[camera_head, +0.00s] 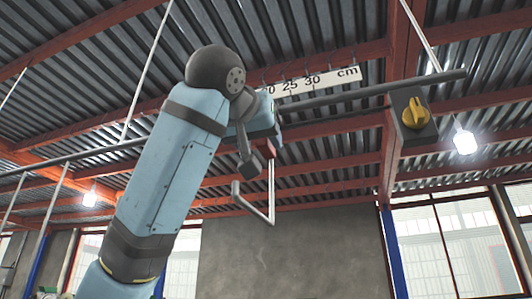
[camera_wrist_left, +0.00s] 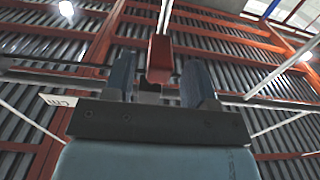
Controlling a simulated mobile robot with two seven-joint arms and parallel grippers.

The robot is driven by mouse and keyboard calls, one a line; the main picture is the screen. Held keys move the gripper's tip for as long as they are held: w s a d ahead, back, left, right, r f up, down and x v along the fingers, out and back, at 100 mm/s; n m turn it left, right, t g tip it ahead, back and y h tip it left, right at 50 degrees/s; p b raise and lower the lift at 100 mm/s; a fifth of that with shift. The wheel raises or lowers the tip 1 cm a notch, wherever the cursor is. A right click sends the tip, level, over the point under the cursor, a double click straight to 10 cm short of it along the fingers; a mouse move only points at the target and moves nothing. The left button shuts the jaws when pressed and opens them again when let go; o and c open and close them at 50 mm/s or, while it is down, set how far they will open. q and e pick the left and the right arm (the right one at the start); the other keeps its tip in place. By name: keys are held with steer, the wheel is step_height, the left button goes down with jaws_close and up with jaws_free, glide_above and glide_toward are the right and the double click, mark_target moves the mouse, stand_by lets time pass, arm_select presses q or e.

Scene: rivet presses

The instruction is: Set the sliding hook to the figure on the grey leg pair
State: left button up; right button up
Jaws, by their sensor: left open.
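The sliding hook is a white bent rod (camera_head: 272,195) hanging from a red slider block (camera_head: 292,150) on the overhead rail. My left gripper (camera_head: 268,128) is up at the rail, in front of the block and covering part of it. In the left wrist view the red block (camera_wrist_left: 160,58) shows between the two open fingers (camera_wrist_left: 158,82), with a gap on each side; contact is not visible. A white scale (camera_head: 318,82) above the rail shows 25, 30 and cm; the arm hides its lower figures. The grey leg pair is not in view. My right gripper is not in view.
The grey rail (camera_head: 350,97) runs across the view under the roof beams. A dark box with a yellow knob (camera_head: 415,112) hangs at its right end. A thin white rod (camera_head: 148,70) rises left of my arm. The space below the hook looks clear.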

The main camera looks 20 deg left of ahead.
arm_select(q)
steer(key=s+b, duration=0.2)
steer(key=s, duration=0.8)
steer(key=shift+b, duration=0.35)
